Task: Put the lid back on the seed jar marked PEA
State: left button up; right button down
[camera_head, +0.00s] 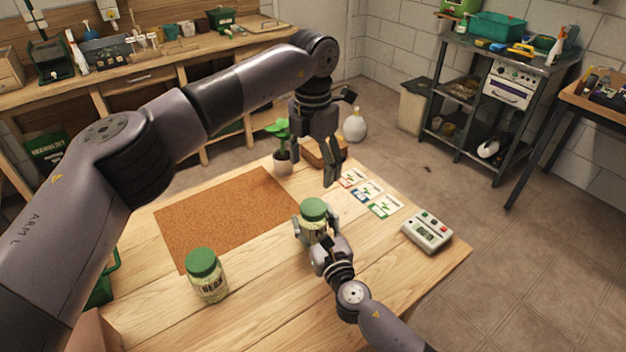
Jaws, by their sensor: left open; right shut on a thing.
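A glass jar (314,231) stands on the wooden table, and its label is hidden, so I cannot read whether it says PEA. A green lid (313,208) sits on top of it; I cannot tell whether it is seated fully. My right gripper (316,226) is shut around the jar's body from the front. My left gripper (330,181) is open and empty, fingers pointing down, above and behind the jar. A second jar (208,285), whose label seems to read BEAN, stands at the front left with its own green lid (202,262) on.
A cork mat (225,218) lies at the left. A potted seedling (282,158) and a brown block-like item (325,153) stand at the back. Seed cards (369,191) and a timer-like device (427,232) lie at the right. The table front between the jars is clear.

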dwell(0.3)
jog(key=shift+c, duration=2.4)
grip_release()
jog(key=v, duration=1.2)
